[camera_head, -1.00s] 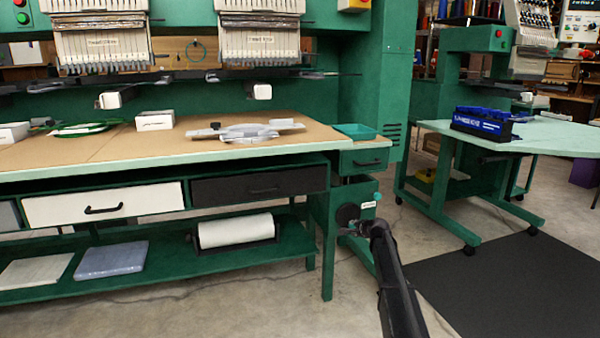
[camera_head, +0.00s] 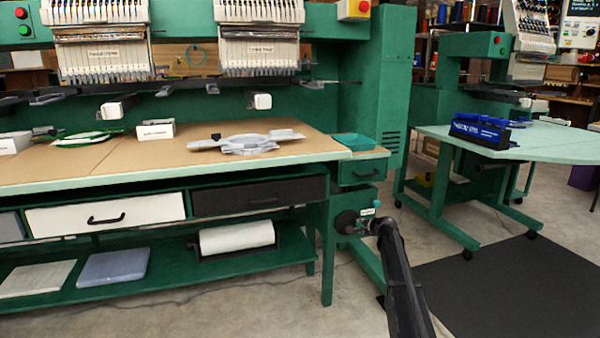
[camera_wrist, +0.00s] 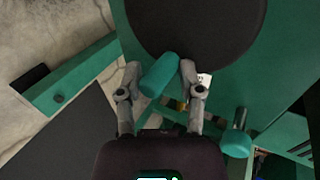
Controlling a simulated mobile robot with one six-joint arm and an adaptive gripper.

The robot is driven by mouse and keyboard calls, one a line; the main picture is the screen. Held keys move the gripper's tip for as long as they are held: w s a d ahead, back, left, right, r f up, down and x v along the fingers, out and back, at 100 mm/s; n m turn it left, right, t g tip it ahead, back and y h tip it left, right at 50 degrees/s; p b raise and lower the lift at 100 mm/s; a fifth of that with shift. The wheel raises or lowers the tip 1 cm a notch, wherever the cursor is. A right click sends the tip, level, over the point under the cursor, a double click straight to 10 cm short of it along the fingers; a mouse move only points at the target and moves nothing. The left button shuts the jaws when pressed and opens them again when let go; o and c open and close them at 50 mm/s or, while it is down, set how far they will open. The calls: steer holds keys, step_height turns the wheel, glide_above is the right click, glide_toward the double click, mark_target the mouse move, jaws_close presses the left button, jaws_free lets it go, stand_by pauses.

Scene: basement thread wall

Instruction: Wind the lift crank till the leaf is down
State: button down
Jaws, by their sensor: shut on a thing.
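The lift crank shows as a dark round disc (camera_head: 346,222) on the green stand at the right end of the long table; the wrist view shows it large at the top (camera_wrist: 195,25). A teal handle (camera_wrist: 158,76) stands out from the disc. My gripper (camera_wrist: 159,68) has its two grey fingers shut on this handle; in the head view it is small (camera_head: 374,226), just right of the disc, and hides the handle. I cannot tell for sure which surface is the leaf; the long brown tabletop (camera_head: 110,170) looks level.
A second teal knob (camera_wrist: 236,145) sits right of my gripper. A teal tray (camera_head: 353,141) and a hoop frame (camera_head: 246,142) lie above. A light green table (camera_head: 560,140) stands at the right. A black mat (camera_head: 510,285) covers the floor there.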

mark_target(349, 216)
steer(key=r+p, duration=0.1)
steer(key=a+r+p, duration=0.1)
steer(key=r, duration=0.1)
steer(key=shift+w, duration=0.15)
steer(key=shift+s+a+r+p, duration=0.25)
steer(key=shift+a+r+p, duration=0.25)
steer(key=shift+a, duration=0.25)
steer(key=shift+s+a+r+p, duration=0.2)
steer(key=shift+a+r+p, duration=0.3)
steer(key=shift+a, duration=0.25)
steer(key=shift+f, duration=0.1)
steer(key=c, duration=0.5)
jaws_free()
steer(key=shift+s, duration=0.1)
steer(key=shift+s+d, duration=0.1)
